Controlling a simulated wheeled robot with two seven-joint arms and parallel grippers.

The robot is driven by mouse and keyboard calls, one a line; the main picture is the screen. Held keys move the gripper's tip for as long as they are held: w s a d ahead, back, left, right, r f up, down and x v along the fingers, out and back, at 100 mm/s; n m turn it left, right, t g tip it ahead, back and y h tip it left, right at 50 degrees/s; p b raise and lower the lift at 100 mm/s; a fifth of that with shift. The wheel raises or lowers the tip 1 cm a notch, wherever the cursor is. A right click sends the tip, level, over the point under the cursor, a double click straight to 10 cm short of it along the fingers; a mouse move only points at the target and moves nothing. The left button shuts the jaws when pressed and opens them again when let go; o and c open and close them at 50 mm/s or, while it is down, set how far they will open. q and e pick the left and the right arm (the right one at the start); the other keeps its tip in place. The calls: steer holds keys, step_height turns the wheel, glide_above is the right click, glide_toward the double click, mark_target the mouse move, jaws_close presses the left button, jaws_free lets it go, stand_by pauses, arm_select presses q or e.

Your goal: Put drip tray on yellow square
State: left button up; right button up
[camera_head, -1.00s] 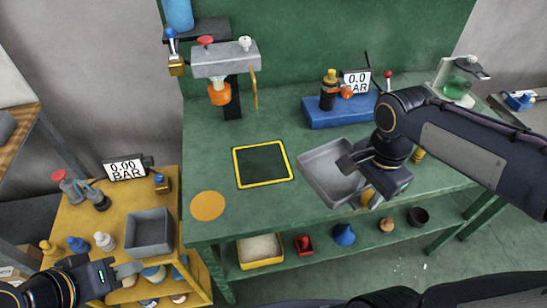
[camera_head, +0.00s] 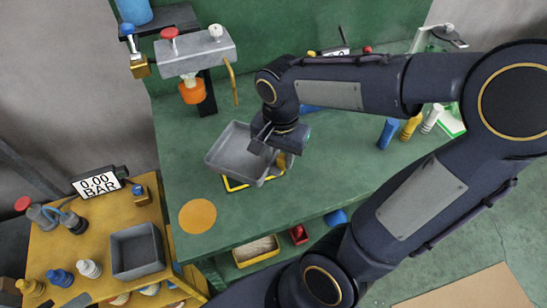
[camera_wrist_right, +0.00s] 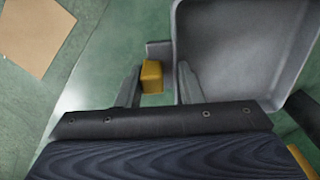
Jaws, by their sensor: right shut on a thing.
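The drip tray (camera_head: 226,160) is a shallow grey tray, held tilted over the yellow square (camera_head: 234,187) on the green bench. Only part of the square's yellow outline shows below the tray; the rest is hidden. My right gripper (camera_head: 266,134) is shut on the tray at its right side. In the right wrist view the tray (camera_wrist_right: 235,50) fills the upper right, and a yellow block (camera_wrist_right: 152,77) at its side lies between the fingers (camera_wrist_right: 160,85). A grey tip at the bottom left edge may be my left gripper (camera_head: 76,300); its jaws cannot be made out.
An orange disc (camera_head: 198,216) lies on the bench, left of the square. A press-like fixture (camera_head: 195,52) stands behind. Blue, yellow and white bottles (camera_head: 410,127) stand to the right. A yellow side table with a grey bin (camera_head: 137,250) is at the left.

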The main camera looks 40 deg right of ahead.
steer(key=w+f, duration=0.1)
steer(key=f, duration=0.1)
steer(key=w+d+f, duration=0.1)
steer(key=w, duration=0.1)
steer(key=w+d+f, duration=0.1)
steer(key=f, duration=0.1)
steer(key=shift+w+d+f, duration=0.2)
steer(key=shift+d+f, duration=0.05)
steer(key=shift+f, duration=0.05)
steer(key=shift+w+f, duration=0.2)
steer(key=shift+f, duration=1.6)
steer(key=shift+f+b, duration=0.2)
steer(key=shift+b, duration=0.1)
steer(key=o, duration=1)
steer(key=shift+r, duration=0.1)
steer(key=shift+o, duration=0.2)
